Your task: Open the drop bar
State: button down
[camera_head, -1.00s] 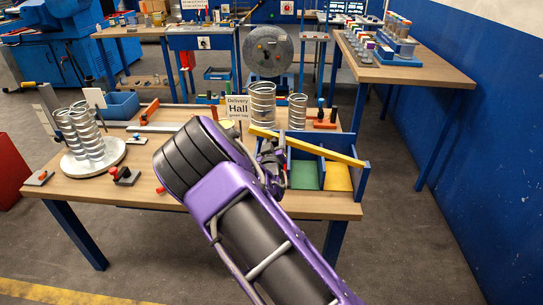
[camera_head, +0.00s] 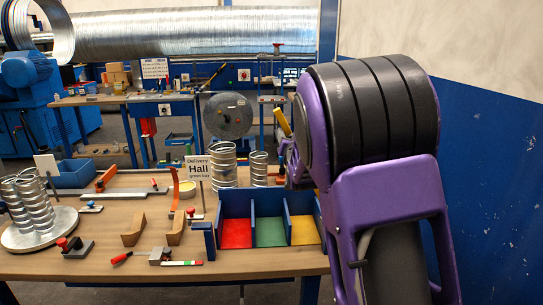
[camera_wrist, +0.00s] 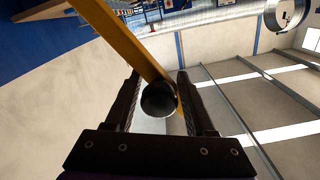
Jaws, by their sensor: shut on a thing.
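The drop bar (camera_head: 283,120) is a yellow bar that stands steeply raised at the right of the blue three-bay rack (camera_head: 237,208). Its lower part is hidden behind my gripper and arm. In the wrist view the yellow bar (camera_wrist: 125,38) runs from the top left down to a round black knob (camera_wrist: 158,99). My gripper (camera_wrist: 157,88) has its two dark fingers on either side of this knob and is shut on it. The rack's red, green and yellow bay floors are uncovered in the head view.
A sign reading "Delivery Hall" (camera_head: 199,167) stands behind the rack, beside spiral ducts (camera_head: 223,166). Wooden cradles (camera_head: 134,230), clamps and a round plate (camera_head: 40,238) with ducts occupy the bench's left. A blue wall (camera_head: 490,190) is at the right.

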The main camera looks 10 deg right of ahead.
jog(key=shift+d+r+m+b, duration=0.2)
jog(key=shift+d+r+m, duration=0.1)
jog(key=shift+d, duration=0.45)
jog(key=shift+d+r+m+b, duration=0.2)
jog(key=shift+d+r+m, duration=0.1)
jog(key=shift+d, duration=0.4)
jog(key=shift+c, duration=2.3)
grip_release()
jog(key=shift+a, duration=0.1)
jog(key=shift+s, duration=0.2)
